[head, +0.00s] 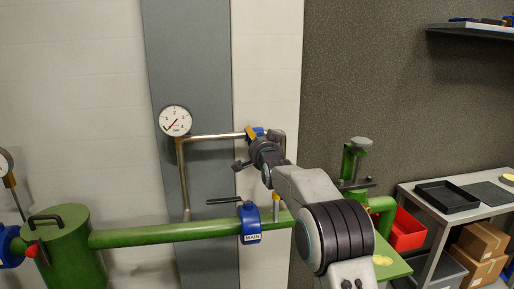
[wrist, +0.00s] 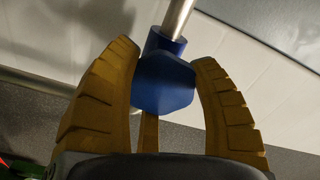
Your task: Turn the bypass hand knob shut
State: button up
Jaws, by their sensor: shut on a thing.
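The bypass hand knob (wrist: 163,84) is a blue, faceted piece between my fingers in the wrist view, with a blue collar on a bright pipe behind it. My gripper (wrist: 165,62) has its two ridged yellow fingers closed on either side of the knob. A yellow strip shows below the knob; I cannot tell what it is. In the head view my gripper (head: 252,133) is at the upper bypass pipe (head: 215,137), near its right end. Only a bit of blue shows there, and my arm hides much of the knob.
A round gauge (head: 175,121) sits at the bypass pipe's left corner. Below runs a green main pipe (head: 165,234) with a blue valve marked MAIN (head: 250,224) and its dark lever. A green post (head: 350,160) stands to the right. A grey table (head: 470,209) is farther right.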

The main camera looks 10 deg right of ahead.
jog(key=m+b, duration=0.1)
jog(key=m, duration=0.1)
jog(key=m+b, duration=0.1)
jog(key=m, duration=0.2)
jog(key=shift+d+r+m, duration=0.1)
jog(key=shift+r+m, duration=0.1)
jog(key=shift+m, duration=0.1)
jog(key=m+b, duration=0.1)
jog(key=m, duration=0.4)
jog(key=shift+b, duration=0.35)
jog(key=m+b, duration=0.1)
jog(key=m, duration=0.5)
jog(key=shift+f, duration=0.2)
jog(key=m, duration=0.4)
jog(key=shift+f+m, duration=0.15)
jog(key=shift+m, duration=0.55)
jog(key=shift+f+b, duration=0.25)
jog(key=shift+b, duration=0.05)
jog(key=o, duration=1.2)
jog(key=shift+r, duration=0.2)
